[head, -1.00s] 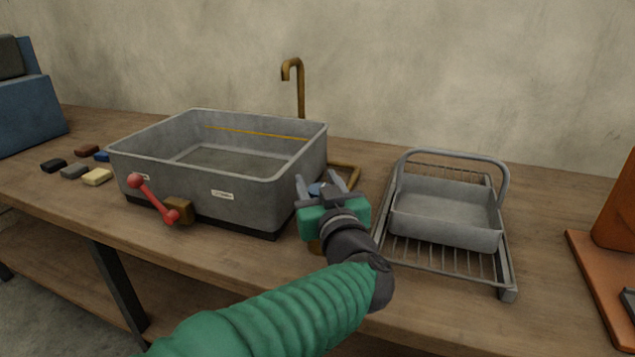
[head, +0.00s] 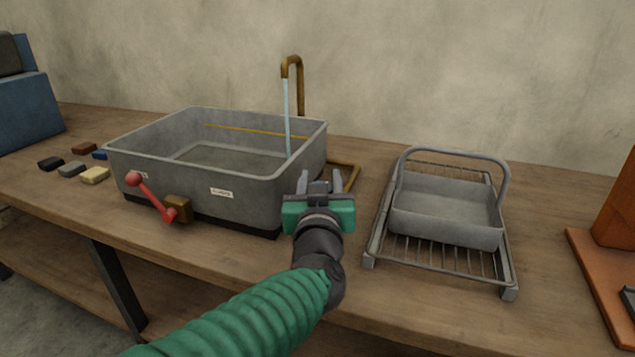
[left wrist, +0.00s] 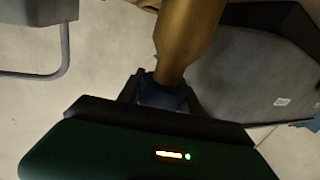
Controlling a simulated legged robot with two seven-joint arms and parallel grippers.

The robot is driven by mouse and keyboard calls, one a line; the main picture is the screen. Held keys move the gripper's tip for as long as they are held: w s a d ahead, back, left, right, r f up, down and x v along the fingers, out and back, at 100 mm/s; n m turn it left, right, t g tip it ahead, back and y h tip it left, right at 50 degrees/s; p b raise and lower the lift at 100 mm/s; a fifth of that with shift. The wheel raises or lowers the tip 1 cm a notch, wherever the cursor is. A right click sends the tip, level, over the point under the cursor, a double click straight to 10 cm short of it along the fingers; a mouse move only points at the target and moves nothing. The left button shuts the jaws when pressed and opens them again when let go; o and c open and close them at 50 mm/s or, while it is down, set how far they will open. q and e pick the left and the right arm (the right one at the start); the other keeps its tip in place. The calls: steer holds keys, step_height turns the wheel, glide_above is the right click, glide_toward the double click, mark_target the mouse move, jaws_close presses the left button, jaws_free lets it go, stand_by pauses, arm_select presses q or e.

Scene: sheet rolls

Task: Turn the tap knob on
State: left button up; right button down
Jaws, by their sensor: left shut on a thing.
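The brass tap (head: 301,90) has a hooked spout over the grey basin (head: 252,195). A thin blue stream of water (head: 287,120) falls from the spout into the basin. My left gripper (head: 320,183) is just right of the basin, over the brass pipe, and shut on the blue tap knob (left wrist: 163,93). In the left wrist view the knob sits on a brass body (left wrist: 185,40), between the fingers. In the head view the knob is mostly hidden by my gripper. My right gripper is not in view.
A wire rack (head: 440,262) with a grey handled tub (head: 445,215) stands to the right. A red lever (head: 151,198) sticks out from the basin's front. Several small blocks (head: 95,175) lie at left. An orange-brown object (head: 600,270) stands far right.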

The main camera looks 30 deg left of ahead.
arm_select(q)
steer(key=shift+d+f+m+t+h, duration=0.15)
steer(key=shift+m+t+h, duration=0.3)
steer(key=shift+h, duration=0.25)
steer(key=shift+w+d+m+t+h, duration=0.1)
steer(key=shift+d+m+t+h, duration=0.1)
steer(key=shift+m+h, duration=0.3)
steer(key=shift+w+d+m+t+h, duration=0.15)
steer(key=shift+m+h, duration=0.1)
steer(key=shift+h, duration=0.35)
steer(key=m+h+p, duration=0.1)
steer(key=h, duration=0.1)
steer(key=m+h+p, duration=0.1)
steer(key=shift+d+r+m+t+h+p, duration=0.2)
steer(key=shift+m+t+h+p, duration=0.1)
steer(key=shift+t+h+p, duration=0.1)
steer(key=shift+d+m+h+p, duration=0.15)
steer(key=shift+m+h+p, duration=0.4)
steer(key=shift+h, duration=0.4)
steer(key=shift+d+m+h+p, duration=0.1)
steer(key=shift+m+h+p, duration=0.45)
steer(key=shift+h, duration=0.4)
steer(key=shift+f, duration=0.1)
steer(key=o, duration=1.4)
steer(key=shift+c, duration=0.2)
